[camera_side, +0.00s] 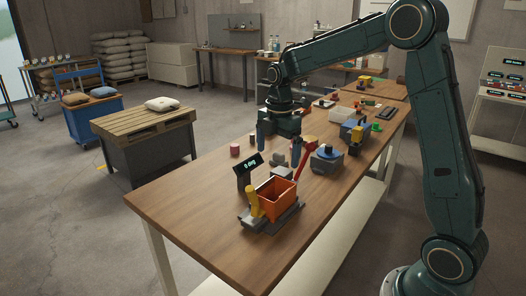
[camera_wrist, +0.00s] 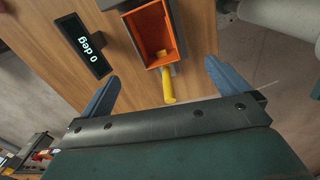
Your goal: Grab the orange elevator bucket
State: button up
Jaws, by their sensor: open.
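The orange elevator bucket (camera_side: 281,200) sits on a grey stand (camera_side: 288,219) near the front end of the wooden table, its open top facing up. It also shows in the wrist view (camera_wrist: 151,27), at the top centre, with a yellow handle (camera_wrist: 168,88) at its near end. The handle also shows in the side view (camera_side: 252,201), at the bucket's left. My gripper (camera_side: 279,143) is open and empty, above the table and behind the bucket in the side view. In the wrist view its blue fingers (camera_wrist: 162,72) are spread wide, with the handle between them in the picture; neither visibly touches the bucket.
A dark display reading "0 deg" (camera_side: 245,165) stands close to the bucket's left; it also shows in the wrist view (camera_wrist: 84,44). A red-handled item (camera_side: 302,160) and a grey block with a blue knob (camera_side: 327,158) stand behind right. The table's front left corner (camera_side: 165,200) is clear.

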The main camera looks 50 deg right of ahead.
jog(key=shift+w+d+f+n, duration=0.3)
jog(key=shift+w+f, duration=0.1)
jog(key=shift+f, duration=0.15)
jog(key=shift+w+d+f+n, duration=0.3)
jog(key=shift+w+f, duration=0.05)
jog(key=shift+f, duration=0.15)
jog(key=shift+f, duration=0.15)
send_near(274, 198)
jog(key=shift+s+a, duration=0.55)
jog(key=shift+a, duration=0.4)
jog(key=shift+s+a, duration=0.6)
jog(key=shift+a, duration=0.3)
jog(key=shift+f, duration=2.45)
